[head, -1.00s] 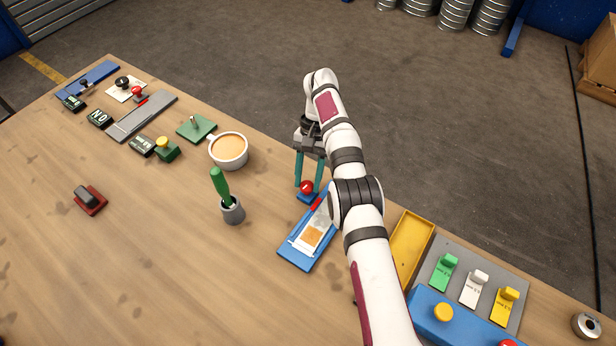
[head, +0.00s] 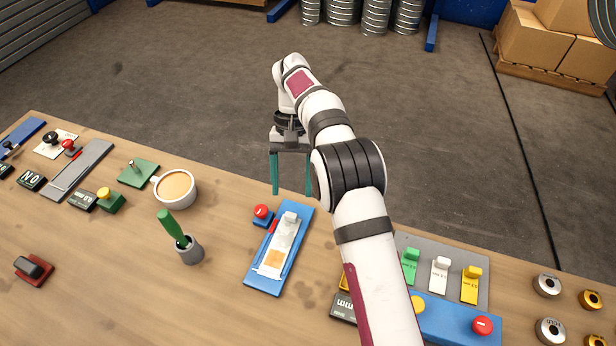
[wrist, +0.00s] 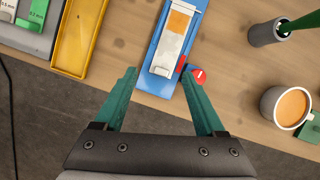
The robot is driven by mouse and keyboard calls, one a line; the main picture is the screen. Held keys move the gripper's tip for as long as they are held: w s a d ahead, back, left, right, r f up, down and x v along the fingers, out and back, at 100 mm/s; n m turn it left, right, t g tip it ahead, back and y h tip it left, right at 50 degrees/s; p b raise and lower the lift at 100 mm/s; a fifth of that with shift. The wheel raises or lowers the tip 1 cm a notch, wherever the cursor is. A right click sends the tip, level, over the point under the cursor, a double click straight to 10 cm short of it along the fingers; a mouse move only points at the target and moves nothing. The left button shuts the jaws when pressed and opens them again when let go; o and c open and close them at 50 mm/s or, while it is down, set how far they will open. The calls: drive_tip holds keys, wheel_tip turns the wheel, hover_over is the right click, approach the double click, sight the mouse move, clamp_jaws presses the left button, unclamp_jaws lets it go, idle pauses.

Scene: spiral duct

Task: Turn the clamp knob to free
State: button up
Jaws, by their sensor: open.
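The red clamp knob (head: 262,212) sits on a small blue base at the far left corner of a blue fixture (head: 259,276). It carries a short white mark, and it shows in the wrist view (wrist: 199,75) just beyond the right fingertip. A small red bar (head: 272,227) lies beside it on the fixture. The fixture holds a white strip with an orange patch (head: 274,258) and a pale block (head: 289,218). My gripper (head: 291,192) is open and empty, its two green fingers apart above the table's far edge. The knob is outside the fingers.
A green-handled tool in a grey cup (head: 189,250) and a coffee mug (head: 174,189) stand left of the fixture. To the right are a grey board (head: 440,255) with colored tags and a blue block with another red knob (head: 482,325). Bare table lies around the cup.

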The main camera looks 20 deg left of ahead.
sight(261, 210)
drive_tip(key=d+r, duration=0.1)
drive_tip(key=d, duration=0.1)
drive_tip(key=w+d+r, duration=0.1)
drive_tip(key=shift+d+r, duration=0.15)
drive_tip(key=shift+d, duration=0.25)
drive_tip(key=s+a+r+m+t, duration=0.2)
drive_tip(key=a+m, duration=0.2)
drive_tip(key=a, duration=0.1)
drive_tip(key=s+a+r+m+t+y, duration=0.1)
drive_tip(key=a+r+m+t, duration=0.1)
drive_tip(key=a+m, duration=0.2)
drive_tip(key=shift+s+a+r+m, duration=0.25)
drive_tip(key=shift+s+a+m, duration=0.15)
drive_tip(key=shift+a, duration=0.55)
wheel_tip(261, 210, down, 16)
drive_tip(key=shift+a+r, duration=0.1)
drive_tip(key=shift+r, duration=0.05)
